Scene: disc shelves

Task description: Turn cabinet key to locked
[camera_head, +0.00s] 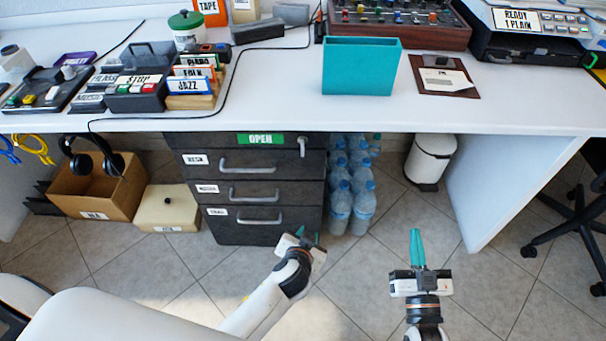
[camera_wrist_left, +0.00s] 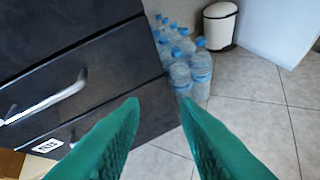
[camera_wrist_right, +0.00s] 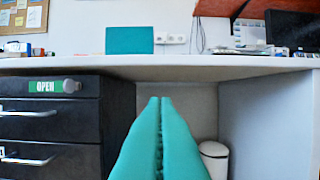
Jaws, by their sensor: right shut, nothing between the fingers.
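The dark drawer cabinet (camera_head: 265,227) stands under the desk, with a green OPEN label (camera_head: 260,139) on its top panel. A grey key (camera_head: 302,146) sits at the right end of that panel, hanging downward. In the right wrist view the cabinet is at left, with the OPEN label (camera_wrist_right: 45,87) and a round grey key end (camera_wrist_right: 71,86). My left gripper (camera_head: 308,235) is low in front of the cabinet; its teal fingers (camera_wrist_left: 160,112) are apart and empty. My right gripper (camera_head: 415,235) is shut and empty, right of the cabinet and apart from the key.
Several water bottles (camera_head: 342,200) stand right of the cabinet, with a white bin (camera_head: 431,160) beyond. A cardboard box (camera_head: 105,190) with headphones and a beige box (camera_head: 167,212) stand at left. The white desk (camera_head: 290,105) overhangs the cabinet. Floor ahead of the bin is clear.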

